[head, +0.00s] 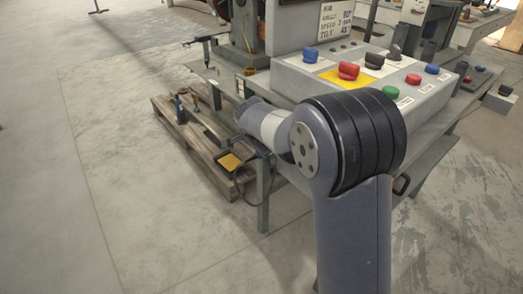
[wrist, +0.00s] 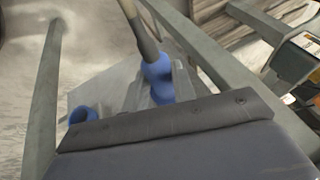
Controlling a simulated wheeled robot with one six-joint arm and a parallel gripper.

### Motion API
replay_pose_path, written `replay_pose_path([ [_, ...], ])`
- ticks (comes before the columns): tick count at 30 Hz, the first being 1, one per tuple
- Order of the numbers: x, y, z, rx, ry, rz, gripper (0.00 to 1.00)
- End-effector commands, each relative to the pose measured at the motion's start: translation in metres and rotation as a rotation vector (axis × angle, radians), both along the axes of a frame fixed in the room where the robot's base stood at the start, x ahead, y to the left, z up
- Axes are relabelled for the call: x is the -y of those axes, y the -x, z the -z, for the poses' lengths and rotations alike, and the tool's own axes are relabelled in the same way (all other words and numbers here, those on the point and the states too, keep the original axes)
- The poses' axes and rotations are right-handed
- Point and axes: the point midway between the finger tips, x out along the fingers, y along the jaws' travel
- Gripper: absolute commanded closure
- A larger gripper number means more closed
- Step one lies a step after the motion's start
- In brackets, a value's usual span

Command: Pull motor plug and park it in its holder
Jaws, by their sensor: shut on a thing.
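The blue motor plug (wrist: 159,82) is in the wrist view, just beyond the dark front edge of my gripper (wrist: 160,98). I cannot tell whether the cup is the holder or the motor socket.
The steel table (head: 440,145) carries a control box (head: 385,80) with coloured knobs. Table legs and rails frame the wrist view. Open floor lies farther left.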

Motion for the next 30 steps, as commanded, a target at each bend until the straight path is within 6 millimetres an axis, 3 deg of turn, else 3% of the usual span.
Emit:
replay_pose_path([
  [30,0.021,-0.015,-0.001,0.001,0.000,0.001,1.00],
])
